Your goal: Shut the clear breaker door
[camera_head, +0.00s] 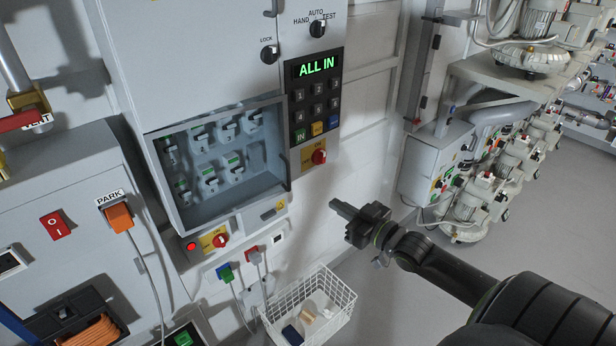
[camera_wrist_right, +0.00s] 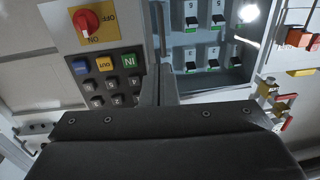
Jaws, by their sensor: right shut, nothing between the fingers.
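The breaker box (camera_head: 185,215) is a grey-framed recess in the cabinet front, with several breakers (camera_head: 228,130) in rows inside. The clear door is hard to make out. A thin dark edge (camera_head: 289,150) runs down the right side of the recess, and I cannot tell the door's angle. My right gripper (camera_head: 338,207) is shut and empty, to the right of the box and lower than its middle. In the right wrist view, the shut fingers (camera_wrist_right: 165,85) stand between the keypad and the breakers (camera_wrist_right: 200,55). My left gripper is not in view.
A keypad (camera_head: 316,108) with a green "ALL IN" display (camera_head: 317,67) and a red rotary switch (camera_head: 319,157) sit right of the box. Below are plugs with cables (camera_head: 226,274) and a white wire basket (camera_head: 338,297). Motors (camera_head: 482,200) stand at the right.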

